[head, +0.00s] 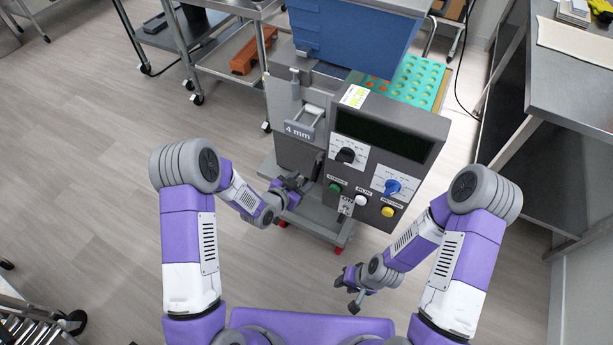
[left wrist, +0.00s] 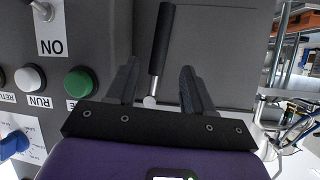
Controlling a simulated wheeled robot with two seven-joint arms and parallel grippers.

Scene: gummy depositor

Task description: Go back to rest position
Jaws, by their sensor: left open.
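My left gripper (head: 296,182) is at the front of the grey depositor machine (head: 388,145), left of its control box. In the left wrist view my left gripper (left wrist: 158,88) is open, one finger on each side of a black lever handle (left wrist: 161,40) with a metal end. The fingers stand apart from the handle, and I cannot tell how deep it sits between them. My right gripper (head: 346,290) hangs low in front of the machine, away from it. Its fingers look spread and empty.
The control box has a green button (head: 335,187), a white button (head: 361,200), a yellow button (head: 387,211) and a blue knob (head: 392,187). A blue hopper (head: 350,35) tops the machine. A steel table (head: 570,70) stands at right. Floor at left is clear.

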